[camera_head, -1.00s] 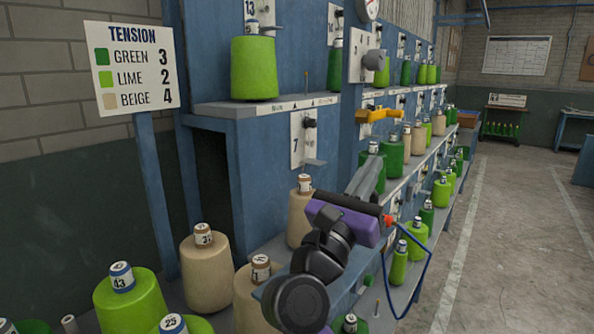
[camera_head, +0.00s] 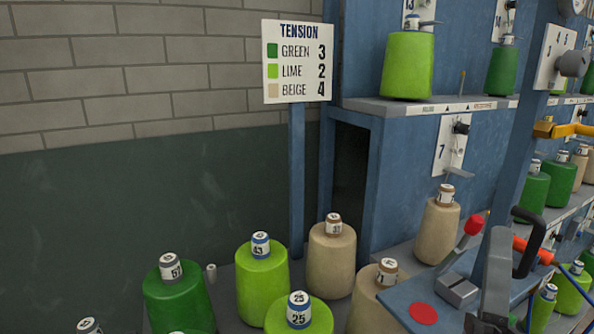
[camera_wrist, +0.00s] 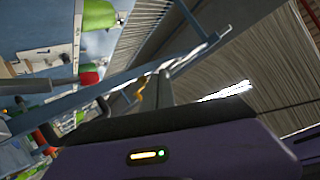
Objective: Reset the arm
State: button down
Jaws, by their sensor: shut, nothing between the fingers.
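My gripper (camera_wrist: 161,88) shows in the wrist view as a grey, narrow shape beyond the black bar of my purple wrist housing. Its fingers are together and hold nothing. The wrist view is strongly tilted, and much of it is grey roof. A lever with a red knob (camera_head: 475,223) stands on a blue panel (camera_head: 397,297) at the lower right. The knob also shows to the left of my gripper in the wrist view (camera_wrist: 89,78).
Lime, green and beige cones crowd the lower front, including a lime cone (camera_head: 262,278) and a beige cone (camera_head: 331,265). A tension sign (camera_head: 298,62) stands on a blue post (camera_head: 297,180). A black handle (camera_head: 529,243) is near the panel. A blue rack fills the right.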

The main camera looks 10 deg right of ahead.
jog(key=s+a+f+n+g+y, duration=0.1)
jog(key=s+a+f+n+y, duration=0.25)
jog(key=f+n+y, duration=0.45)
jog(key=s+a+f+n+g+y, duration=0.1)
jog(key=s+a+f+n+y, duration=0.2)
jog(key=s+f+n+y, duration=0.45)
jog(key=s+f+n+g+h+p, duration=0.1)
jog(key=s+f+n+g, duration=0.5)
jog(key=s+f, duration=0.7)
jog(key=s+g, duration=0.1)
jog(key=s, duration=0.1)
jog(key=shift+s+a+f+g+p, duration=0.3)
jog(key=shift+s+a+g, duration=0.05)
jog(key=shift+g, duration=0.05)
jog(key=shift+n, duration=0.25)
